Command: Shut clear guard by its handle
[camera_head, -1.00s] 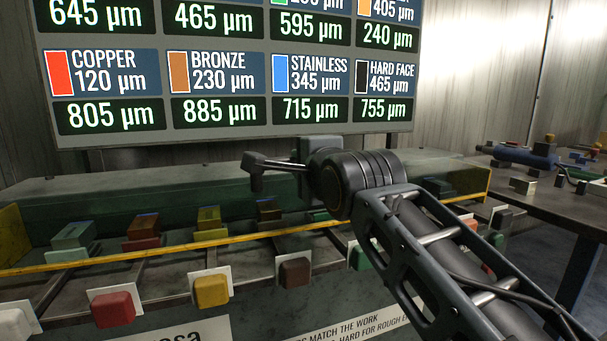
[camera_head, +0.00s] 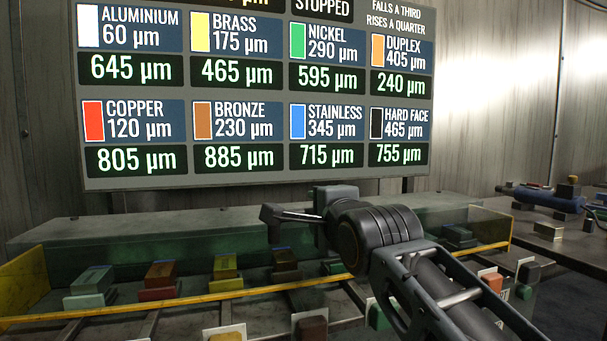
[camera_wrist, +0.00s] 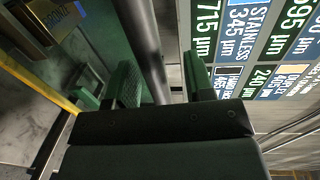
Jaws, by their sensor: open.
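My gripper (camera_head: 272,222) is over the long bench, in front of its raised back ledge. In the wrist view its two dark green fingers (camera_wrist: 160,72) are open. A grey round bar (camera_wrist: 148,40) runs between the fingers in that view, apparently not clamped; I cannot tell for sure that it is the guard's handle. The clear guard cannot be made out for certain. A yellow strip (camera_head: 200,295) runs along the bench front, between yellow end plates (camera_head: 25,285). My arm hides part of the bench on the right.
Coloured blocks, such as a yellow one (camera_head: 226,270) and a red one (camera_head: 159,277), stand in a row on the bench. A large readout board (camera_head: 250,180) is behind. A dark table (camera_head: 560,245) with several small parts is on the right.

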